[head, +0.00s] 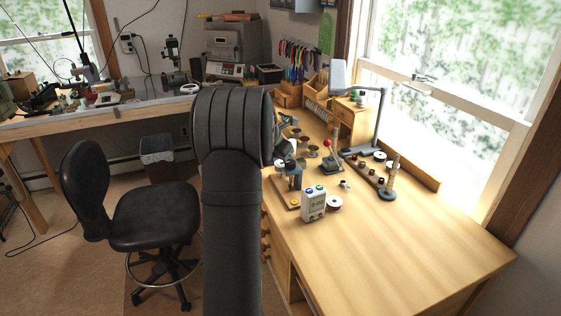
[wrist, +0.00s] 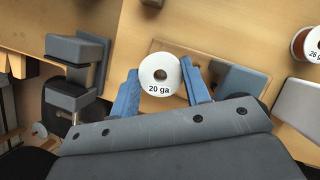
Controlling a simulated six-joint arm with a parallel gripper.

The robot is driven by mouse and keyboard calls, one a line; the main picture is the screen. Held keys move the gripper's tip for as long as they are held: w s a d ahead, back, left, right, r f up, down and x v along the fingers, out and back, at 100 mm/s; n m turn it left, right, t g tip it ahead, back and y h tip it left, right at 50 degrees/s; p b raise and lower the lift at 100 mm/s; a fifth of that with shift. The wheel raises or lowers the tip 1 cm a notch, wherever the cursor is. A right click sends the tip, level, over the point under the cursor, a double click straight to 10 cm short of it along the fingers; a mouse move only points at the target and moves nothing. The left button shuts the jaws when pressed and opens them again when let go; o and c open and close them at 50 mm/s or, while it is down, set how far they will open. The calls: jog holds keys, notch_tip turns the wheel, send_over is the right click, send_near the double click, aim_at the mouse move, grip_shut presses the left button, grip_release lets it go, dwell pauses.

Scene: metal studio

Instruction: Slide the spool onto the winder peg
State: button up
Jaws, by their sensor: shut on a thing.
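A white spool (wrist: 159,75) marked "20 ga" sits between the two blue fingers of my gripper (wrist: 162,90) in the wrist view. Its round face and centre hole point at the camera, and my gripper is shut on it. Beneath it lies a wooden board (wrist: 190,50) with a blue-grey block (wrist: 240,82) to the right. In the head view a board with a grey upright device (head: 290,176) stands at the bench's left edge, perhaps the winder. I cannot make out the peg; the spool may cover it. My arm hides most of my gripper there.
A grey clamp-like block (wrist: 75,62) is left of my gripper. A red-knobbed device (head: 327,143), a lamp (head: 375,120) and a spool rack (head: 368,172) stand behind. The front right bench is clear.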

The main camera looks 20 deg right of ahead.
jog(key=o, duration=1.1)
jog(key=f, duration=0.3)
jog(key=shift+s+a+f, duration=0.1)
jog(key=shift+s+a, duration=0.1)
jog(key=shift+s, duration=0.1)
jog(key=shift+c, duration=0.2)
jog(key=w+d+r+v, duration=0.1)
jog(key=v, duration=0.9)
jog(key=shift+r, duration=0.3)
jog(key=shift+w, duration=0.1)
